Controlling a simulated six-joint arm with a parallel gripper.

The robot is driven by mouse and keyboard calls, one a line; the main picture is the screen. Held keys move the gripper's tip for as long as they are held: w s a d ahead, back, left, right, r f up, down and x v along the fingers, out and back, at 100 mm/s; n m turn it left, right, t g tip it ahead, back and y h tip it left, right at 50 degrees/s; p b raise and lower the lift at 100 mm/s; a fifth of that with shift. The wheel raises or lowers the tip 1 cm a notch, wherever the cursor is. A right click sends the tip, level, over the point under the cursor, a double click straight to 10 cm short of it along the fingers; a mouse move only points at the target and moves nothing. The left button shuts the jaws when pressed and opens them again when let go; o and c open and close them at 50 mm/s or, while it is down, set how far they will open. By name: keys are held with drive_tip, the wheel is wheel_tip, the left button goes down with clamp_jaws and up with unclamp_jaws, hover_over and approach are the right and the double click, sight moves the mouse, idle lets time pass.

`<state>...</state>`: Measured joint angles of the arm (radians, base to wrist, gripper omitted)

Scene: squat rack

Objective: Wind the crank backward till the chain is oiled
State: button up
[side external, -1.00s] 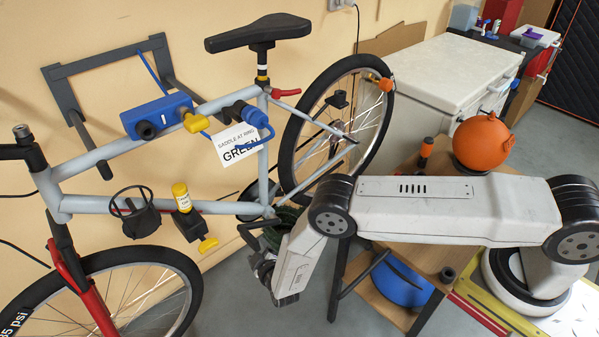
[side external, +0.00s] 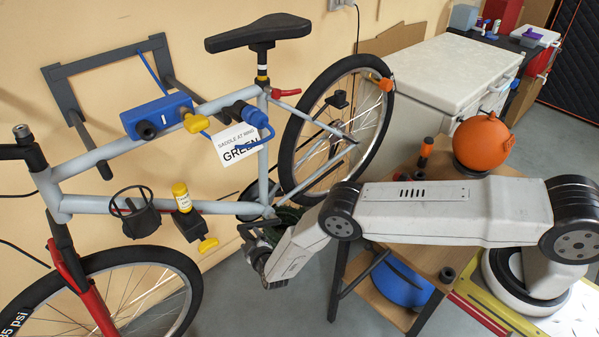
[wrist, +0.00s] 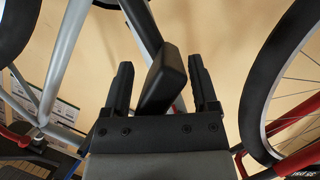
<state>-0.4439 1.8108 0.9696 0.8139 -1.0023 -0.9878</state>
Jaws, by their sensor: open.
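The grey bicycle (side external: 110,204) hangs on a wall rack, with a dark crank (side external: 247,229) low at the bottom of its frame. My gripper (side external: 262,259) is beside the crank, partly hidden by my own wrist. In the wrist view my gripper (wrist: 161,78) is open, with one black finger on each side of a black pedal-like block (wrist: 168,72). The block is tilted, with gaps to the fingers visible. A dark crank arm (wrist: 143,25) runs up and left from it. The chain is too dark and covered to make out, so its oil cannot be told.
The front wheel (side external: 175,262) and rear wheel (side external: 376,112) flank the crank area. Grey floor below the crank is clear.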

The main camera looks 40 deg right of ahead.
clamp_jaws()
idle(1.4)
